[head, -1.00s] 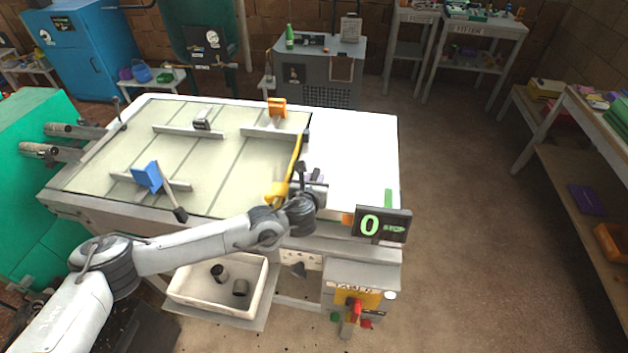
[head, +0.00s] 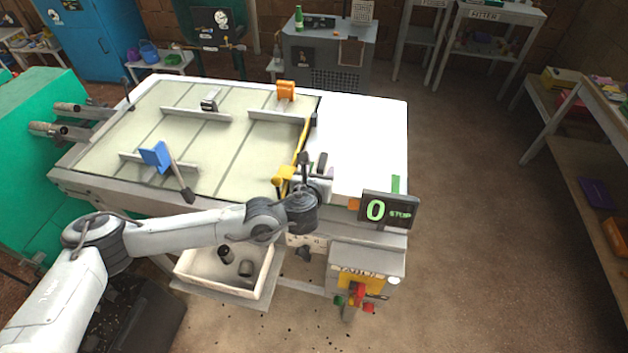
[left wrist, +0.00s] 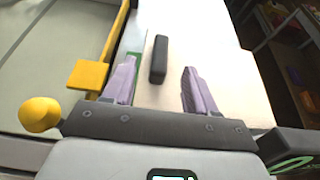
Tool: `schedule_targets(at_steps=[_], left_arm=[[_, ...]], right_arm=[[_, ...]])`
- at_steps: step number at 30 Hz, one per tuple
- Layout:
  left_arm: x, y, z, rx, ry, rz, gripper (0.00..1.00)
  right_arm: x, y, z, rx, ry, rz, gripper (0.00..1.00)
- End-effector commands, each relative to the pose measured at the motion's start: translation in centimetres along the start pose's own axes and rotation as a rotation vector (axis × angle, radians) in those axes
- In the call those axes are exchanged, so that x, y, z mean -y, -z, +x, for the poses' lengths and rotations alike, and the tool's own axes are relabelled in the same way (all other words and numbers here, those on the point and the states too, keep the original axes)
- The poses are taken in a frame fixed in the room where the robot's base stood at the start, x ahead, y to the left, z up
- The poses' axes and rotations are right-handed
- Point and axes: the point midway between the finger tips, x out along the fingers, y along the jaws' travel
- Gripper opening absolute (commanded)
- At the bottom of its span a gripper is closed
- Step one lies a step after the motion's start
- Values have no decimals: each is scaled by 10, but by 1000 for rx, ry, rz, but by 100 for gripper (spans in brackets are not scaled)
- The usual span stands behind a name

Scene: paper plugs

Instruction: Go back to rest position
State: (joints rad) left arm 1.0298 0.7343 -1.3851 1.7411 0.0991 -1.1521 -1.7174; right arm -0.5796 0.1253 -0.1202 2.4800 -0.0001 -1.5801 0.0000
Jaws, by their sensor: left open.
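My left gripper (left wrist: 158,85) is open, with its two purple fingers spread apart over the white tabletop in the left wrist view. In the head view the left gripper (head: 324,172) is at the front of the machine table, close to the yellow bar, and partly hidden by my arm. A dark elongated block (left wrist: 159,59) shows between and beyond the fingers in the left wrist view, apart from them. A yellow knob (left wrist: 40,114) and a yellow block (left wrist: 88,75) lie just left of the gripper. My right gripper is not in view.
The machine table (head: 365,130) has a white right part and a pale left part with a blue handle (head: 156,156) and an orange block (head: 286,91). A display (head: 389,210) reading 0 stands at the front right. A white bin (head: 262,283) with dark cylinders sits below.

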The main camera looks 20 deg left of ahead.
Motion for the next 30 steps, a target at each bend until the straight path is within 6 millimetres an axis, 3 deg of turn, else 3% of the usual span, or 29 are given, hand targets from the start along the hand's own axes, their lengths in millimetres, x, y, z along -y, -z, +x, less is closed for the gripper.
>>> schedule_targets(at_steps=[9, 14, 19, 23, 30], left_arm=[[0, 0, -47, 1, 1, 1, 57], [0, 0, -57, -1, 0, -3, 57], [14, 15, -68, -34, 25, -78, 57], [39, 42, -88, -109, 63, -252, 57], [81, 102, -146, -345, 61, -827, 57]], right_arm=[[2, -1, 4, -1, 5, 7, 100], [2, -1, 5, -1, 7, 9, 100], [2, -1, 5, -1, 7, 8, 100], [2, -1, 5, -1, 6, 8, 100], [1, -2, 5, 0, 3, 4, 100]])
